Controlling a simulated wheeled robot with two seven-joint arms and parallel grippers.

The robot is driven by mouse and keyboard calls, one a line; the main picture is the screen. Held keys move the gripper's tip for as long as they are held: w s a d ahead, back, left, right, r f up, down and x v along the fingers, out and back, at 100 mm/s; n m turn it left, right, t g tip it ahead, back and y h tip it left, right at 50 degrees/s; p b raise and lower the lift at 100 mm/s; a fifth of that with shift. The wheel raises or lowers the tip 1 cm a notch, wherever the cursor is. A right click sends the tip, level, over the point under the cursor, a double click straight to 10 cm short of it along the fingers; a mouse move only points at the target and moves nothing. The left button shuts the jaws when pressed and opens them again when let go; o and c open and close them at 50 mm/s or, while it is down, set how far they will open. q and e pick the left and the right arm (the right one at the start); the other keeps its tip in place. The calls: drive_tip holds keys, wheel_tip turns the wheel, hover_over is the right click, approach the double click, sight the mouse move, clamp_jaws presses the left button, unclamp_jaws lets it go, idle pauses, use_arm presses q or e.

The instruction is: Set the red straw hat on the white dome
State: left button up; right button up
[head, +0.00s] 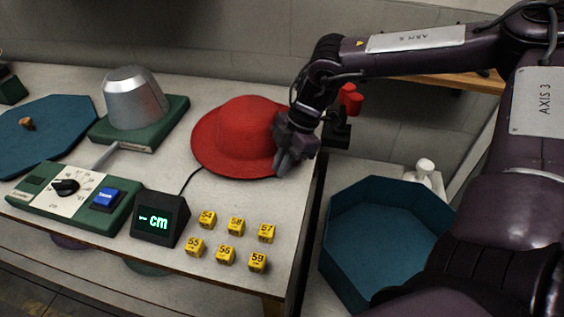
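The red straw hat (240,133) sits at the back right of the grey table, crown up. My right gripper (283,163) is at the right edge of its brim, with the fingers pointing down and overlapping the brim. I cannot tell whether the fingers are closed on it. A silver-grey dome (135,97) with a flat top stands on a green base (172,117) to the left of the hat; it looks metallic rather than white. The dome is bare. My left gripper is not in view.
A control panel (77,196) with a dial and blue button and a display reading "cm" (158,220) stand in front. Several yellow numbered cubes (236,226) lie front right. A blue octagonal mat (50,130) is left; a blue tray (345,262) is right of the table.

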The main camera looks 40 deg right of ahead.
drive_tip(key=o, duration=0.5)
drive_tip(key=shift+v, duration=3.9)
